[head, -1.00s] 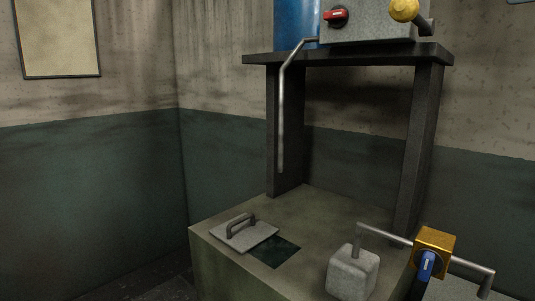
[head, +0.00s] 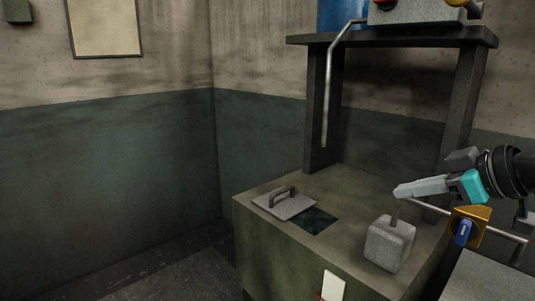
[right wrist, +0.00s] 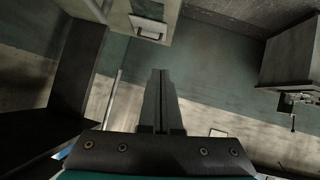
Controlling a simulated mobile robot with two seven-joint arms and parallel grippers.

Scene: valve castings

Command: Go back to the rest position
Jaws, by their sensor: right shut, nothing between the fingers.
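My right gripper (head: 402,191) comes in from the right in the head view, shut and empty. Its fingers point left, above the grey block with a stem (head: 389,243) as seen in the picture. In the right wrist view the two fingers (right wrist: 160,74) lie together with nothing between them. My left gripper is in neither view now.
A green-grey bench (head: 262,244) has a square opening (head: 319,221) with a handled lid (head: 285,204) beside it. A yellow block with a blue lever (head: 463,231) sits on a pipe close to my right arm. A dark shelf (head: 400,38) stands behind, with a hanging pipe (head: 328,95). Floor at left is clear.

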